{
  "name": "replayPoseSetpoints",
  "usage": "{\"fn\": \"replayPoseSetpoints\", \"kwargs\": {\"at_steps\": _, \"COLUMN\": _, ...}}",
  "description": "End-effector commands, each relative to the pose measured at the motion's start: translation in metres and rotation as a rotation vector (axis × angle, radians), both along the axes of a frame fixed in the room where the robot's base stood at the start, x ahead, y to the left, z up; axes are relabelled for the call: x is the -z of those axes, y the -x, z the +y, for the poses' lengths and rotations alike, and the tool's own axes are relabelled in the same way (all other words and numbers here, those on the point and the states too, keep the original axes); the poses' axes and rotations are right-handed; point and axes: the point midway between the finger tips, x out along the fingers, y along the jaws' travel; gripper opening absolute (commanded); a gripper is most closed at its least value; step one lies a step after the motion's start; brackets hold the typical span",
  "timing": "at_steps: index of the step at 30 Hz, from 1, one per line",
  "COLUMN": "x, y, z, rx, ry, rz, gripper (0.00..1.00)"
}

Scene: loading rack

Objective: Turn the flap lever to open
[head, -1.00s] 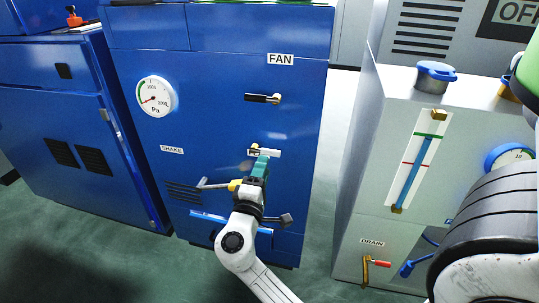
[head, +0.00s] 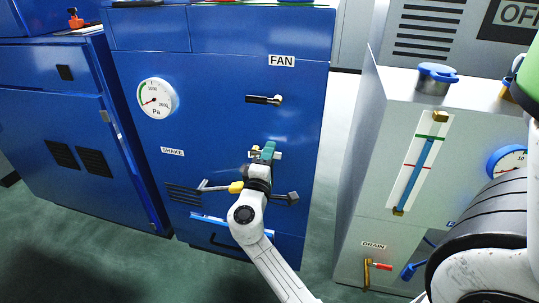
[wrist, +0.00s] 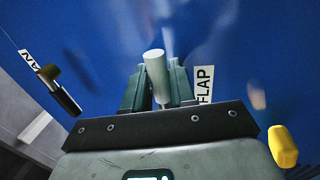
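The flap lever shows in the wrist view as a pale round handle (wrist: 156,72) between the two teal fingers of my gripper (wrist: 160,85). The white FLAP label (wrist: 204,86) is just right of the fingers. In the head view my gripper (head: 264,152) is at the front of the blue cabinet (head: 220,110), and it hides most of the lever. The fingers lie close along both sides of the handle. Whether they press on it cannot be told.
The black FAN lever (head: 264,99) is higher on the cabinet. A lever with a yellow part (head: 236,187) is close to my gripper's left, below the SHAKE label (head: 172,152). A blue bar (head: 208,219) lies lower. A grey unit (head: 385,150) stands right, across a floor gap.

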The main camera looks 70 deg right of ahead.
Motion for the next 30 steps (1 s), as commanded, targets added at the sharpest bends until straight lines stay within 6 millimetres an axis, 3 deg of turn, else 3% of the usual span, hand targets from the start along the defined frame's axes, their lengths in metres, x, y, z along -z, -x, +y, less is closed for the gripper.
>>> {"fn": "replayPoseSetpoints", "kwargs": {"at_steps": 7, "x": 0.000, "y": 0.000, "z": 0.000, "rx": -0.001, "ry": 0.000, "rz": 0.000, "gripper": 0.01}}
{"fn": "replayPoseSetpoints", "kwargs": {"at_steps": 20, "x": -0.003, "y": -0.001, "z": 0.001, "rx": -0.002, "ry": 0.003, "rz": 0.040, "gripper": 0.00}}
{"fn": "replayPoseSetpoints", "kwargs": {"at_steps": 30, "x": -0.016, "y": -0.002, "z": 0.001, "rx": -0.003, "ry": 0.020, "rz": 0.263, "gripper": 0.00}}
